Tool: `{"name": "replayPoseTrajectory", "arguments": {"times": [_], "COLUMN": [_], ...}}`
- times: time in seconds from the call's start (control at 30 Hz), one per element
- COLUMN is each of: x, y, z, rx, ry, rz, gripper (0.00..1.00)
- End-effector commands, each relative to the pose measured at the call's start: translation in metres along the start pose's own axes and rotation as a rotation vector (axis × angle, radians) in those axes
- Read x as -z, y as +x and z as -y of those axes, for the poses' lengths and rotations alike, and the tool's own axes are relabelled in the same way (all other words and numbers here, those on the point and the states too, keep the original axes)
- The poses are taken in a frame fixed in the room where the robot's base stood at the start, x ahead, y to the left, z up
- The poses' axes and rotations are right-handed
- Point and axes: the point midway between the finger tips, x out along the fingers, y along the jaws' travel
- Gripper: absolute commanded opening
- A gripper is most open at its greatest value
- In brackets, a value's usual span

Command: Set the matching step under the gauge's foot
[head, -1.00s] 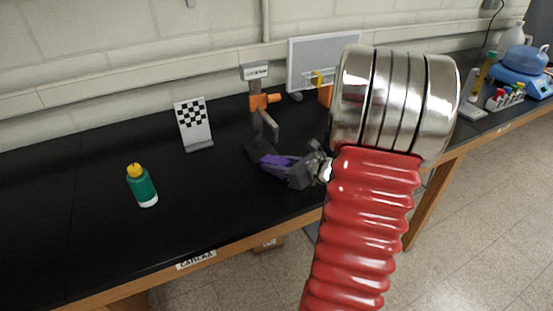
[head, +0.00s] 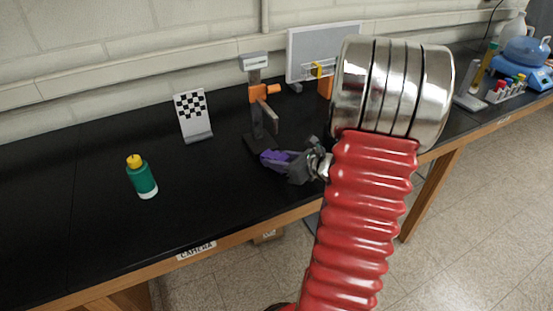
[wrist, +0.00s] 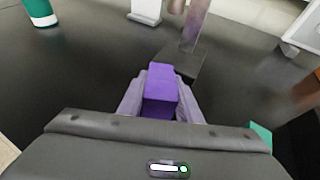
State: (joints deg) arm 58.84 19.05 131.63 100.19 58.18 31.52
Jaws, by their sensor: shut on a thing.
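The gauge (head: 257,93) stands upright on the black bench, with a grey head, an orange part on its post and a dark base (wrist: 188,62). A grey-brown bar reaches out from the post. My gripper (head: 268,157) is shut on a purple step (wrist: 160,88), held low in front of the gauge's base. In the wrist view, the purple block sits between the pale fingers, its far end close to the base. I cannot tell whether they touch. The gauge's foot is not clearly seen in the wrist view, as its upper part is cut off.
A green bottle with a yellow cap (head: 142,178) and a checkered card on a stand (head: 193,115) are to the left. A grey panel (head: 307,50) stands behind. A tube rack (head: 506,92) and blue device are far right. The bench's left-front area is clear.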

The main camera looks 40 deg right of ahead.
Motion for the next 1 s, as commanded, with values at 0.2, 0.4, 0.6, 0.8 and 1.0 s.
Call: {"name": "replayPoseTrajectory", "arguments": {"times": [0.2,0.4,0.6,0.8,1.0], "x": [0.0031,0.0057,0.0058,0.0058,0.0060], "y": [0.0014,0.0025,0.0025,0.0024,0.0021], "z": [-0.0002,-0.0002,-0.0001,0.0000,0.0001], "rx": [-0.001,-0.001,0.000,0.000,0.000], "ry": [0.001,0.001,0.000,0.000,0.001], "rz": [0.000,0.000,0.000,0.000,0.000], "gripper": [0.07,0.07,0.42,0.53,0.53]}}
